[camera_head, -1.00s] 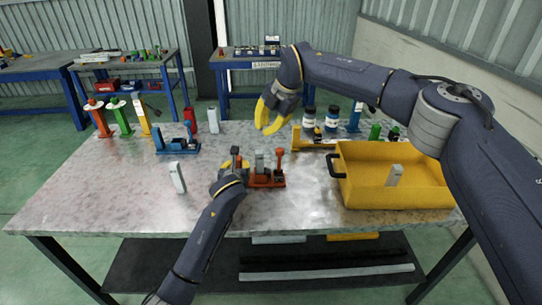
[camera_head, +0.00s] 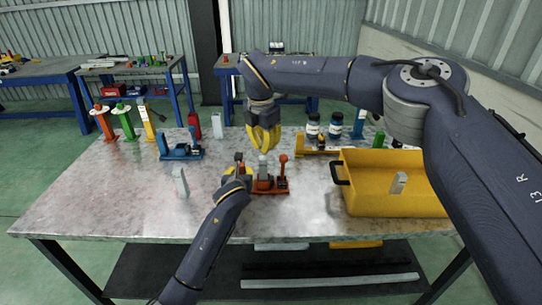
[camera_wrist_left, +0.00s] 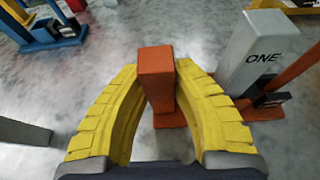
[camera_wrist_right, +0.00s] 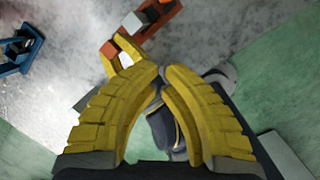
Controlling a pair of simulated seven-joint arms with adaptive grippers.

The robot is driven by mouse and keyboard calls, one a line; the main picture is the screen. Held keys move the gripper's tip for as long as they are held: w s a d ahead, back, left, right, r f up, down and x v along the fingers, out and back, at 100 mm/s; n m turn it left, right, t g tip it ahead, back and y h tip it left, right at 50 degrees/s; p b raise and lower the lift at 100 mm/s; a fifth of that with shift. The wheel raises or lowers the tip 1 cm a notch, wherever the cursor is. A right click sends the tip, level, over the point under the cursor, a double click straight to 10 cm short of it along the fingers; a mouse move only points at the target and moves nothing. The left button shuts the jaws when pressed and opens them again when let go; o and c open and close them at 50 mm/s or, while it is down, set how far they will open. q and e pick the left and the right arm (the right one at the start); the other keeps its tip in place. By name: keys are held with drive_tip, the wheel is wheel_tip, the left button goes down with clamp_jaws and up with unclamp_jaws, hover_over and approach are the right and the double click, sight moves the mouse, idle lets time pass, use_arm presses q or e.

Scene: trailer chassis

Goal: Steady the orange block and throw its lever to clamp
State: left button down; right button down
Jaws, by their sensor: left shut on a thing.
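The orange block (camera_head: 268,187) sits near the table's middle. A grey piece marked ONE (camera_wrist_left: 262,50) stands on it, and its lever (camera_head: 283,170), with a red-orange knob, stands upright at the right end. My left gripper (camera_head: 240,172) is shut on the block's orange post (camera_wrist_left: 157,75) at its left end; the post shows between the fingers. My right gripper (camera_head: 265,150) points down above and behind the block, touching nothing visible. Its fingertips (camera_wrist_right: 162,72) come together with nothing seen between them. The left fingers and orange block (camera_wrist_right: 165,15) show beyond it.
A yellow bin (camera_head: 395,205) with a black handle stands right of the block, a grey piece inside. A blue block (camera_head: 180,152) and a loose grey piece (camera_head: 180,182) are to the left. Bottles (camera_head: 313,126) and a yellow fixture (camera_head: 305,150) stand behind.

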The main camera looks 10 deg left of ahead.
sight(283, 168)
drive_tip(key=w+d+f, duration=0.2)
drive_tip(key=w+f, duration=0.3)
drive_tip(key=f, duration=0.5)
idle(0.3)
drive_tip(key=shift+w, duration=0.1)
drive_tip(key=shift+d+f+y, duration=0.1)
drive_tip(key=shift+d+y, duration=0.25)
drive_tip(key=shift+y, duration=0.35)
